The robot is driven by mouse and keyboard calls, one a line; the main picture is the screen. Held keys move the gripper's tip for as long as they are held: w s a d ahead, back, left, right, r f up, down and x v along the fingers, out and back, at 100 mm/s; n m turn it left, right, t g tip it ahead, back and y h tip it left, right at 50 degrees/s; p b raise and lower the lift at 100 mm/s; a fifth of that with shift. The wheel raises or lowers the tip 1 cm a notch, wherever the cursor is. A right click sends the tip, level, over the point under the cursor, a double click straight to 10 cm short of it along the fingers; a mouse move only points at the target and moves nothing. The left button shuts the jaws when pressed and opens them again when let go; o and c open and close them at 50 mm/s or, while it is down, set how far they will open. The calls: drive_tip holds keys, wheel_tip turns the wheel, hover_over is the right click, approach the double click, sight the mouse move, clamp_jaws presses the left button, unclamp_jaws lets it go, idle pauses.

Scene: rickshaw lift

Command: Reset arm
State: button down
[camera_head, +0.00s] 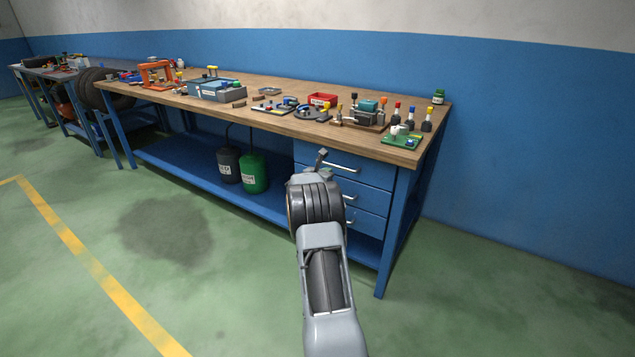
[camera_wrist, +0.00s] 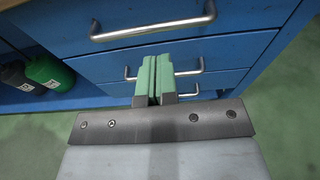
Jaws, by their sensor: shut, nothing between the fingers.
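My gripper (camera_wrist: 153,80) shows in the wrist view with its two green-padded fingers together, shut and empty. The fingers point toward the blue drawers (camera_wrist: 235,52) of the workbench, and the metal drawer handles (camera_wrist: 152,27) lie beyond them. I cannot tell the exact gap to the drawer fronts. In the head view my arm reaches up from the bottom toward the drawers, and the gripper end (camera_head: 321,158) shows small in front of the top drawer, near its handle (camera_head: 340,166). All three drawers look closed.
The wooden workbench top (camera_head: 250,92) carries several tools, a red bin (camera_head: 322,100) and small bottles. A black canister (camera_head: 229,164) and a green canister (camera_head: 254,173) stand on the lower shelf. The green floor (camera_head: 110,290) at left is open, with a yellow line.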

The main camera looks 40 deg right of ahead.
drive_tip(key=v, duration=0.7)
drive_tip(key=shift+p, duration=0.3)
drive_tip(key=s+a+f+m+g+y, duration=0.3)
drive_tip(key=s+f+m+g, duration=0.15)
drive_tip(key=s+m, duration=0.3)
drive_tip(key=s+a+r+m+y+p, duration=0.3)
drive_tip(key=s+a+r+m+p, duration=0.15)
drive_tip(key=a+m, duration=0.35)
drive_tip(key=s+a+r+m+t+y+p, duration=0.1)
drive_tip(key=s+a+r+y+p, duration=0.2)
drive_tip(key=a+r+p, duration=0.3)
drive_tip(key=s+a+r+m+t+y+p, duration=0.1)
drive_tip(key=s+a+r+m+y+p, duration=0.1)
drive_tip(key=a+r+p, duration=0.4)
drive_tip(key=s+a+r+m+t+y+p, duration=0.2)
drive_tip(key=s+a+r+y+p, duration=0.2)
drive_tip(key=a+r, duration=0.9)
drive_tip(key=s+a+p, duration=0.2)
drive_tip(key=a, duration=0.3)
drive_tip(key=shift+s+a+r, duration=0.25)
drive_tip(key=shift+a, duration=0.15)
